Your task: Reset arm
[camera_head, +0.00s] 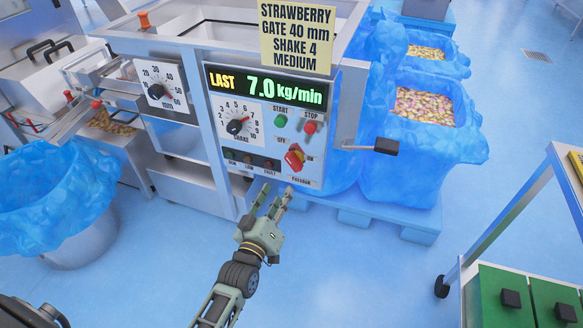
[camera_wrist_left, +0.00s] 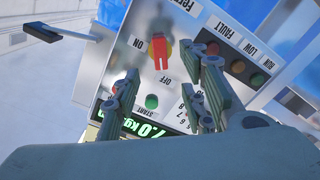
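My left gripper (camera_head: 276,190) is in front of the lower edge of the machine's control panel (camera_head: 242,172), fingers pointing up toward it. In the left wrist view, the two fingers (camera_wrist_left: 166,92) are apart with nothing between them. The panel's red rotary switch (camera_head: 294,157) with ON and OFF labels shows beyond the fingers; it also shows in the left wrist view (camera_wrist_left: 160,56). I cannot tell whether a fingertip touches the panel. The display (camera_head: 268,88) reads LAST 7.0 kg/min. My right gripper is not in view.
A lever with a black grip (camera_head: 386,147) sticks out right of the panel. Blue-lined bins of snacks (camera_head: 425,106) stand on a blue pallet at right. A blue-lined bin (camera_head: 60,195) stands at left. A cart with green drawers (camera_head: 520,300) is at lower right. The floor between is clear.

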